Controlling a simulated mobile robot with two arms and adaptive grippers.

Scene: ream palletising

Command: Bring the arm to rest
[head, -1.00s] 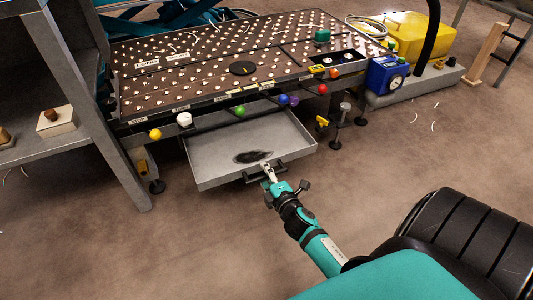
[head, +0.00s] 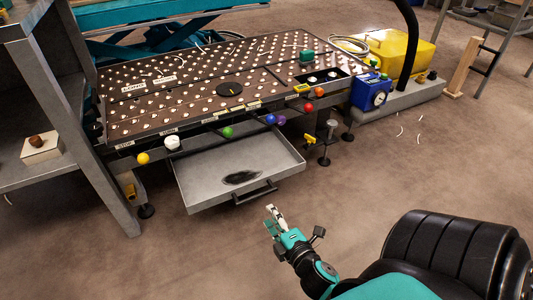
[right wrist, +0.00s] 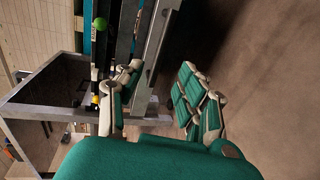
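My right gripper (head: 275,215) hangs over the floor in front of the pulled-out grey drawer (head: 205,186), apart from its dark handle (head: 255,193). In the right wrist view its two green and pale fingers (right wrist: 152,92) stand well apart with nothing between them. My right arm reaches in from the lower right of the head view. My left gripper is not seen.
The drawer sticks out below a dark studded table (head: 190,108) with coloured knobs along its front edge. A grey shelf frame (head: 80,120) stands at the left. A blue box with a gauge (head: 370,92) and a yellow case (head: 408,54) are at the right. Floor in front is clear.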

